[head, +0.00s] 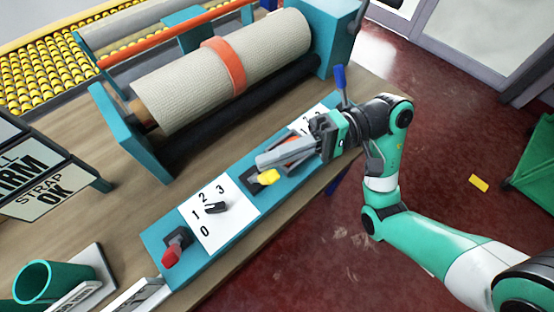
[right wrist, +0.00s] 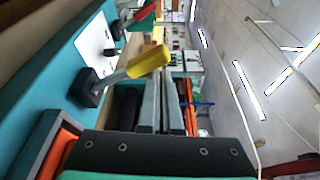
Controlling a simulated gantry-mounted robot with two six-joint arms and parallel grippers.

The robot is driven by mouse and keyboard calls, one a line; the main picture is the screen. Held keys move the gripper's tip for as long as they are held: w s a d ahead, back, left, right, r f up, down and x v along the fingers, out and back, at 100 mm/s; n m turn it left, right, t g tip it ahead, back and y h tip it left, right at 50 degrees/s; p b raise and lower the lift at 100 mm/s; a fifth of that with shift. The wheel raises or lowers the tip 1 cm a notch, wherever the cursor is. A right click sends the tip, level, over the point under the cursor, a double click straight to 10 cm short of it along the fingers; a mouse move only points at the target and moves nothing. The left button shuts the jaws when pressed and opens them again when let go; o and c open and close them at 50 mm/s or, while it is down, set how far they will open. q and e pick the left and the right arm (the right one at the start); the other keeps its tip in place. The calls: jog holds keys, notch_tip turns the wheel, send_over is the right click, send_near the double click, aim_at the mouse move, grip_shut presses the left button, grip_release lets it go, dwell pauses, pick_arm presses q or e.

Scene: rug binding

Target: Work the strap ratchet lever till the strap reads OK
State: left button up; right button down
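My right gripper (head: 262,162) is over the teal control panel (head: 225,238). Its two grey fingers lie close together with nothing seen between them, also in the right wrist view (right wrist: 168,90). A yellow-handled lever (head: 268,177) sits just beside the fingertips. In the right wrist view the yellow handle (right wrist: 148,62) overlaps the left finger; I cannot tell whether they touch. The orange strap (head: 226,65) goes around the beige rug roll (head: 190,88). My left gripper is not in view.
The panel also bears a red-handled lever (head: 172,250), a numbered dial (head: 216,207) and a blue-handled lever (head: 340,80). A green cup (head: 45,284) stands front left. A yellow block (head: 479,183) lies on the open floor at right.

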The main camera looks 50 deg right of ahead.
pick_arm(q)
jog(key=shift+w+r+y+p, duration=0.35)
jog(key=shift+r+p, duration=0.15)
jog(key=shift+p, duration=0.1)
pick_arm(e)
jog(key=s+d, duration=0.2)
jog(key=d, duration=0.7)
jog(key=shift+d+f, duration=0.15)
jog(key=shift+f, duration=0.2)
jog(key=shift+w, duration=0.1)
